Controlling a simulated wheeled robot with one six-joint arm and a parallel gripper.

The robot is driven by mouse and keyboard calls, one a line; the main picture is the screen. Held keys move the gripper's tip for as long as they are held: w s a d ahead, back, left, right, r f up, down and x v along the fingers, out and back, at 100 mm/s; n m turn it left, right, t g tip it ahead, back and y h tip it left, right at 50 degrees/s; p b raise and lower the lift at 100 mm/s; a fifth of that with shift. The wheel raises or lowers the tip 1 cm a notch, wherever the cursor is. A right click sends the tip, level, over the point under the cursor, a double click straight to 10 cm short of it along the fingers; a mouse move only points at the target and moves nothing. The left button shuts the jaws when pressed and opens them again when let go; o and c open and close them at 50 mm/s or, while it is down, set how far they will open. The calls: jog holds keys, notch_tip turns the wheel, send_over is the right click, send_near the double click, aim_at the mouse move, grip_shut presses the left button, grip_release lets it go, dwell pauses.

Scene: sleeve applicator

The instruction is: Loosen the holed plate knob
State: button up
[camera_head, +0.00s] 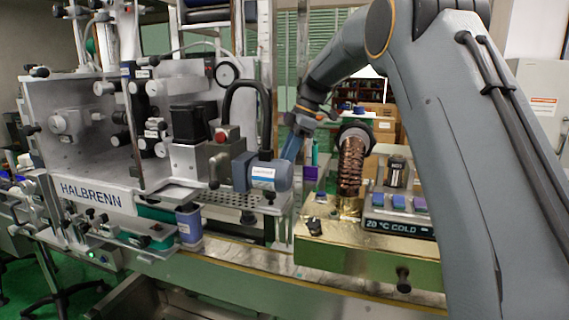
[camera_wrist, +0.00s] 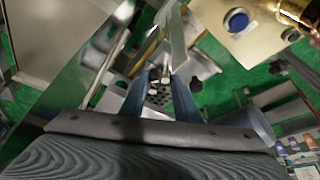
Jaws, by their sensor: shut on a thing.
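The holed plate (camera_head: 232,199) is a grey perforated plate on the front of the machine, below the blue-grey motor. In the wrist view, its holes (camera_wrist: 157,97) show between my fingers. My gripper (camera_head: 290,150) reaches down behind the right side of the motor (camera_head: 268,176), which hides its fingertips in the head view. In the wrist view, my gripper (camera_wrist: 160,77) has its two blue fingers closed around a small pale, round-ended piece, the holed plate knob (camera_wrist: 165,74). The fingers partly cover the knob, and its thread is not visible.
A gold-topped unit (camera_head: 335,232) with a copper coil (camera_head: 351,165) and a display reading "20 °C COLD" stands right of the plate. The HALBRENN machine panel (camera_head: 92,192) is at left. My arm fills the right side of the head view.

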jog(key=o, duration=1)
jog(key=shift+o, duration=0.2)
jog(key=b+v, duration=0.1)
jog(key=v, duration=0.7)
jog(key=shift+b, duration=0.4)
